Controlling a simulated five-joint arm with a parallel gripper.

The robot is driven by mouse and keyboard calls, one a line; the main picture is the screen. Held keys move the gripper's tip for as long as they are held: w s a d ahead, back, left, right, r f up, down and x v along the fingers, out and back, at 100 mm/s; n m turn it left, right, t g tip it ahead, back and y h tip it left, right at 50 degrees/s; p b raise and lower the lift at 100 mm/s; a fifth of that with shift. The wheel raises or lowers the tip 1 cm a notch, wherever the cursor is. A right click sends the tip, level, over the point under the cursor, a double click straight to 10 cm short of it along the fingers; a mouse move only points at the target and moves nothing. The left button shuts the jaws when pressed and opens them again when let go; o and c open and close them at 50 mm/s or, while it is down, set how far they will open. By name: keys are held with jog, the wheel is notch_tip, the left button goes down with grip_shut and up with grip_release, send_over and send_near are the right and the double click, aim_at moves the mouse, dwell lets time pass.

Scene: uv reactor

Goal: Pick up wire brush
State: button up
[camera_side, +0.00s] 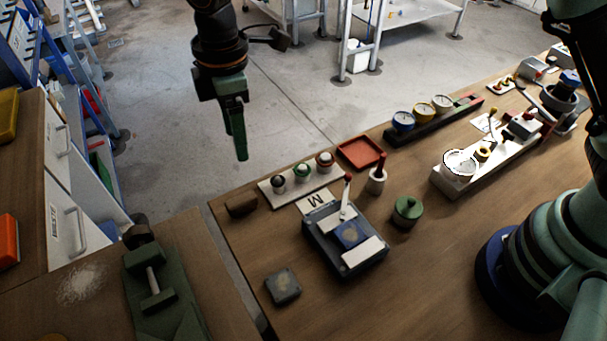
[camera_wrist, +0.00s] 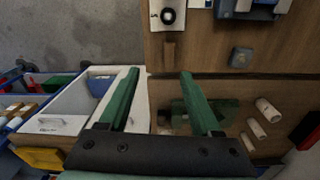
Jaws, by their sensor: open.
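A small brown block (camera_side: 241,204), which looks like the wire brush, lies near the left edge of the wooden table. Its bristles cannot be made out. It also shows in the wrist view (camera_wrist: 169,53), just beyond the fingertips. My gripper (camera_side: 239,157) hangs above and behind the table edge in the side view, well clear of the brush. In the wrist view my gripper (camera_wrist: 159,72) has its two green fingers wide apart with nothing between them.
A white strip with several knobs (camera_side: 303,174) stands beside the brush. A grey-blue device with a lever (camera_side: 345,240) and a grey square block (camera_side: 283,287) are nearby. A green vise (camera_side: 155,285) is on the adjoining bench. Bare wood lies between brush and grey block.

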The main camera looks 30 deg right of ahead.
aim_at(241, 199)
jog(key=shift+n, duration=0.6)
jog(key=a+f, duration=0.1)
jog(key=f, duration=0.5)
jog(key=s+a+f, duration=0.1)
jog(key=f, duration=0.2)
jog(key=shift+a+f, duration=0.2)
jog(key=shift+a, duration=0.15)
jog(key=shift+s+d+f, duration=0.15)
jog(key=shift+f, duration=1.2)
jog(key=shift+s+d+f, duration=0.15)
jog(key=shift+f, duration=1.15)
jog(key=shift+c, duration=0.3)
grip_shut()
